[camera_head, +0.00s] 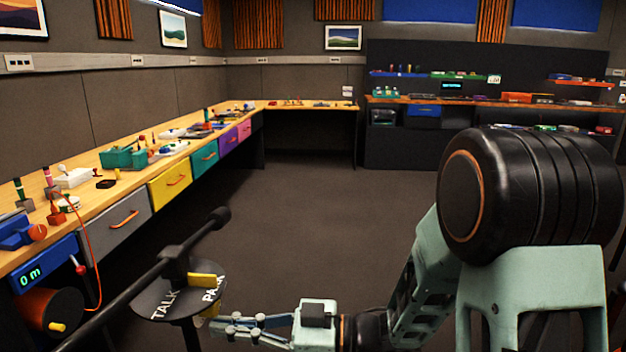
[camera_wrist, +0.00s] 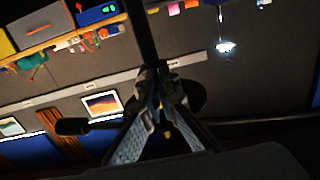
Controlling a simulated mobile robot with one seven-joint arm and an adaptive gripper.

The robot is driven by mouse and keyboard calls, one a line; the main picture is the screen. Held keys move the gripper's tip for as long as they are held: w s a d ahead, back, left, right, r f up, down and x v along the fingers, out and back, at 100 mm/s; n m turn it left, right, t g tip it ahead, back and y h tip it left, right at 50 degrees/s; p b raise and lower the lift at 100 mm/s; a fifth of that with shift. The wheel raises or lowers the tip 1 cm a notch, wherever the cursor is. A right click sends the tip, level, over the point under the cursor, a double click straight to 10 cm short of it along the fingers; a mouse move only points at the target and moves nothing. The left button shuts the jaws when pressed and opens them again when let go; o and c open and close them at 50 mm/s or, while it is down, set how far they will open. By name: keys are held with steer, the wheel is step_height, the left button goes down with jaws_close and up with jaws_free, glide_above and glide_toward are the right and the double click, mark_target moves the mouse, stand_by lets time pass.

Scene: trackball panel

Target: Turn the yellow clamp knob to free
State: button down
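A black stand with a round black disc (camera_head: 160,303) is at the lower left of the head view. White lettering on the disc reads "TALK" and a partly hidden "PA". A yellow bar (camera_head: 202,280) lies at the disc's upper side. Another yellow piece (camera_head: 209,311) shows below the disc's right edge, at my fingertips. I cannot tell which is the clamp knob. My gripper (camera_head: 222,325) reaches in from the right. In the wrist view a small yellow piece (camera_wrist: 167,133) shows between the fingers of my gripper (camera_wrist: 165,100). Contact and the finger gap are unclear.
A long black bar (camera_head: 150,275) crosses above the disc. A workbench (camera_head: 130,185) with coloured drawers and small items runs along the left wall. An orange reel (camera_head: 52,312) hangs at the lower left. The floor (camera_head: 320,210) beyond is clear.

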steer(key=shift+s+r, duration=0.15)
steer(key=shift+r, duration=0.05)
stand_by(0.5)
steer(key=shift+f, duration=0.15)
steer(key=d, duration=0.6)
steer(key=shift+s+f+p, duration=0.3)
steer(key=shift+s+p, duration=0.1)
steer(key=shift+s, duration=0.05)
